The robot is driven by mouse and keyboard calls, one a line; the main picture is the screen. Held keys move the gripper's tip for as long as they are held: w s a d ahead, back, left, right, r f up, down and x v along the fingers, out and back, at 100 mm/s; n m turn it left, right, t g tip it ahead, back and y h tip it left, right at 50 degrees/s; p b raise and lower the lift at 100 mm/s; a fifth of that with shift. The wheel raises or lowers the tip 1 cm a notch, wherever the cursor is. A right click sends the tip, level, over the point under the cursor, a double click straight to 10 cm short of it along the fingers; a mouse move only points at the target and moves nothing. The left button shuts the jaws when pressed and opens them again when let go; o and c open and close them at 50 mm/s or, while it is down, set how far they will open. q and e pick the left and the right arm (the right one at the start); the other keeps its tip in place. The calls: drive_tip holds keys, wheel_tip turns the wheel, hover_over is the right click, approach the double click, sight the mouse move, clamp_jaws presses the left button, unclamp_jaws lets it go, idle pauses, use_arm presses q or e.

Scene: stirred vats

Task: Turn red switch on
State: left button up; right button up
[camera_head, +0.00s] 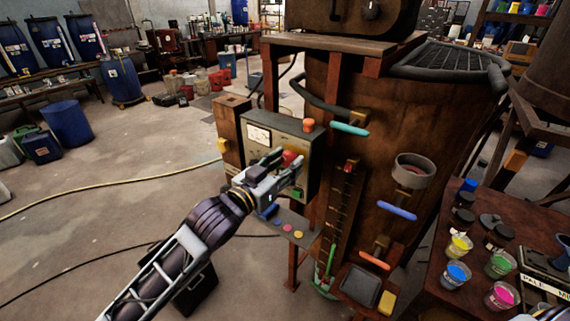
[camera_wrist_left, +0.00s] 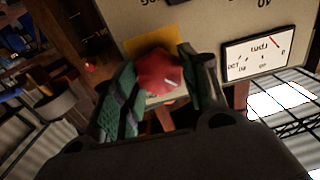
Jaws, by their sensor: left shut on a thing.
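The red switch (camera_head: 290,157) is a round knob on the front of a grey control box (camera_head: 285,130) fixed to a rusty vat. In the left wrist view the red switch (camera_wrist_left: 160,70) has a lobed edge and a short white mark, and sits before a yellow plate (camera_wrist_left: 152,46). My left gripper (camera_head: 279,164) reaches it from the lower left. In the left wrist view my left gripper (camera_wrist_left: 160,85) has a finger on each side of the switch and is shut on it. The fingers hide part of the switch in the head view. My right gripper is not in view.
A dial gauge (camera_head: 259,137) is on the box, with an orange button (camera_head: 309,125) on top. A teal handle (camera_head: 349,129) and a blue handle (camera_head: 397,210) stick out from the vat. Paint cups (camera_head: 457,274) stand on a table at right. The floor at left is mostly clear.

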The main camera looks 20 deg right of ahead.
use_arm(q)
drive_tip(key=shift+m, duration=0.3)
drive_tip(key=shift+m+p, duration=0.6)
drive_tip(key=shift+p, duration=0.1)
drive_tip(key=m+p, duration=0.2)
drive_tip(key=m, duration=0.2)
drive_tip(key=shift+m+p, duration=0.5)
drive_tip(key=shift+m, duration=0.6)
drive_tip(key=shift+m+p, duration=0.65)
drive_tip(key=shift+m, duration=0.25)
drive_tip(key=shift+m+p, duration=0.45)
drive_tip(key=shift+m, duration=0.45)
drive_tip(key=shift+m+p, duration=0.4)
drive_tip(key=shift+m, duration=0.5)
drive_tip(key=m+p, duration=0.1)
drive_tip(key=m, duration=0.2)
drive_tip(key=shift+f, duration=0.1)
drive_tip(key=shift+m+p, duration=0.3)
drive_tip(key=shift+m, duration=0.1)
drive_tip(key=shift+f+m, duration=0.1)
drive_tip(key=shift+m, duration=0.2)
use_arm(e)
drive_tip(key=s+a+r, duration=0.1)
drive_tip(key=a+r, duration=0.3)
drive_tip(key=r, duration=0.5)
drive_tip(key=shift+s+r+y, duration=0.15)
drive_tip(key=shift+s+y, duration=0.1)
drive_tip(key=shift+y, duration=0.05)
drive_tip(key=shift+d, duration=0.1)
